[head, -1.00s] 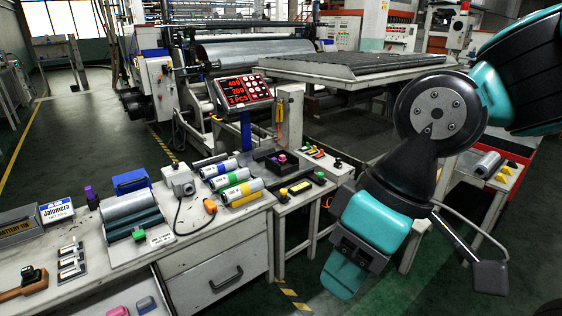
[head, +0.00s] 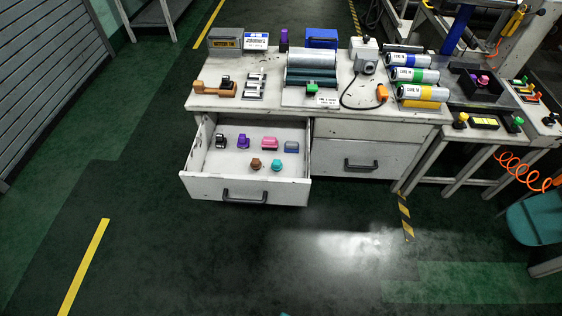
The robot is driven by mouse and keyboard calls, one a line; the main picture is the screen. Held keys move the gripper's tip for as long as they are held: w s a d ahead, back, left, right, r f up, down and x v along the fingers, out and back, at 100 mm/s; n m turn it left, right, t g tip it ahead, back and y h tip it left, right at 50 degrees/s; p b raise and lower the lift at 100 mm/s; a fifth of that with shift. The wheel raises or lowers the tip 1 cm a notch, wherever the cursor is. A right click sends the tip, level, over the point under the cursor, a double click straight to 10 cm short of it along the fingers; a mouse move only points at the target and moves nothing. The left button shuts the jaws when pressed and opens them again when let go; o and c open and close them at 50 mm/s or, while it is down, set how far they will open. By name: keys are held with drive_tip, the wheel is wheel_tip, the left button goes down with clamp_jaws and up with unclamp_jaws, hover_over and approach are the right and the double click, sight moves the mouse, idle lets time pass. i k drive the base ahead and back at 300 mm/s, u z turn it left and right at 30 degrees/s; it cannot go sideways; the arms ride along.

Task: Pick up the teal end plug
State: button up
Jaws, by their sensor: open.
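A small teal end plug (head: 277,165) lies in the front part of the open left drawer (head: 199,169) of the workbench. A brown plug (head: 256,164) of similar size sits just left of it, apart from it. Behind them in the drawer are a black piece (head: 220,141), a purple piece (head: 243,141), a pink piece (head: 270,143) and a blue-grey piece (head: 291,145). My gripper is not recognisable in the current head view, and nothing covers the teal plug.
The bench top holds a roller stand (head: 312,75), labelled rolls (head: 416,75) and a grey control box (head: 364,50). The right drawer (head: 362,157) is closed. An orange coiled hose (head: 520,168) hangs at right. The floor before the drawers is clear.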

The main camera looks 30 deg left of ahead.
sight(276, 166)
drive_tip(key=z, duration=0.05)
drive_tip(key=k, duration=1.1)
drive_tip(key=u, duration=1.25)
drive_tip(key=i, duration=0.6)
drive_tip(key=u, duration=0.7)
drive_tip(key=i, duration=0.85)
drive_tip(key=z, duration=0.8)
drive_tip(key=i, duration=0.9)
drive_tip(key=z, duration=0.95)
